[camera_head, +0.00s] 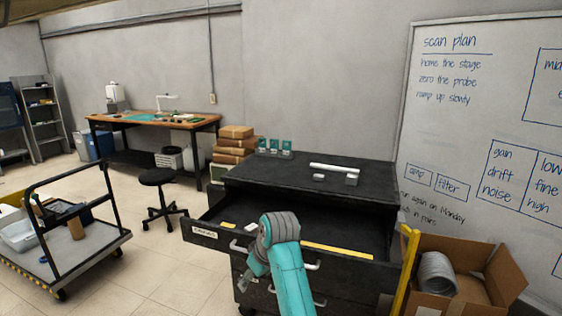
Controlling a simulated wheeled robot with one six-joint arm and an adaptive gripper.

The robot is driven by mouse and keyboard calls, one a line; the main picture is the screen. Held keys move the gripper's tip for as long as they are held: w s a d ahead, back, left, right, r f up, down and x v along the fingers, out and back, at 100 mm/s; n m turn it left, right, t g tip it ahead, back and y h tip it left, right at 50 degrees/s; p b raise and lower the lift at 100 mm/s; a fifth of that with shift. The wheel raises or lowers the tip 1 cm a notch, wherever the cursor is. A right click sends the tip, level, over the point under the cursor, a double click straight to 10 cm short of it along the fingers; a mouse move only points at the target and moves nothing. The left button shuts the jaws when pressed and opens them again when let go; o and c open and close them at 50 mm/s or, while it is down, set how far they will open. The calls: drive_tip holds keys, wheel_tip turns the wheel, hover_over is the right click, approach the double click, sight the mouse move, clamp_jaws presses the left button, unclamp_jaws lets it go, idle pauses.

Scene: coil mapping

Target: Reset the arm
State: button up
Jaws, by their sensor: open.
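My teal arm (289,275) reaches up from the bottom middle of the head view and bends at a grey joint in front of a black drawer cabinet (375,185). My gripper (243,284) hangs low at the left of that joint, in front of the cabinet's lower drawers. It is small and partly hidden by the arm, and I see nothing held in it. The cabinet's top drawer (203,233) is pulled open and reaches out around the arm's bend. A yellow strip and small pale pieces lie in it.
A cart (85,240) and a black stool (158,178) stand at the left. An open cardboard box (487,262) and a yellow post (409,265) are at the right.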

drive_tip(key=s+d+f+m+t, duration=0.1)
drive_tip(key=s+d+f, duration=0.2)
drive_tip(key=f, duration=0.4)
drive_tip(key=s+d+f+m+t, duration=0.1)
drive_tip(key=s+d+f, duration=0.2)
drive_tip(key=f, duration=0.4)
drive_tip(key=s+d+f+m+t, duration=0.1)
drive_tip(key=s+d+f, duration=0.2)
drive_tip(key=f, duration=0.4)
drive_tip(key=s+d+f+m+t, duration=0.1)
drive_tip(key=s+d+f, duration=0.2)
drive_tip(key=s, duration=0.2)
drive_tip(key=s+d+f+m+t+h, duration=0.1)
drive_tip(key=s+d+f, duration=0.1)
drive_tip(key=s, duration=0.4)
drive_tip(key=s+d+f+t, duration=0.1)
drive_tip(key=s+d+f, duration=0.2)
drive_tip(key=s, duration=0.2)
drive_tip(key=s+d+r+m+t+h, duration=0.1)
drive_tip(key=s+d+r, duration=0.15)
drive_tip(key=s, duration=0.65)
drive_tip(key=s+d+r+m+t, duration=0.1)
drive_tip(key=s+d+r+t, duration=0.15)
drive_tip(key=s, duration=0.65)
drive_tip(key=s+d+r+m+t+h, duration=0.1)
drive_tip(key=s+d+r+m+t, duration=0.1)
drive_tip(key=s+r, duration=1.3)
drive_tip(key=shift+s+d+r, duration=0.35)
drive_tip(key=shift+d+r, duration=0.05)
drive_tip(key=shift+d, duration=0.3)
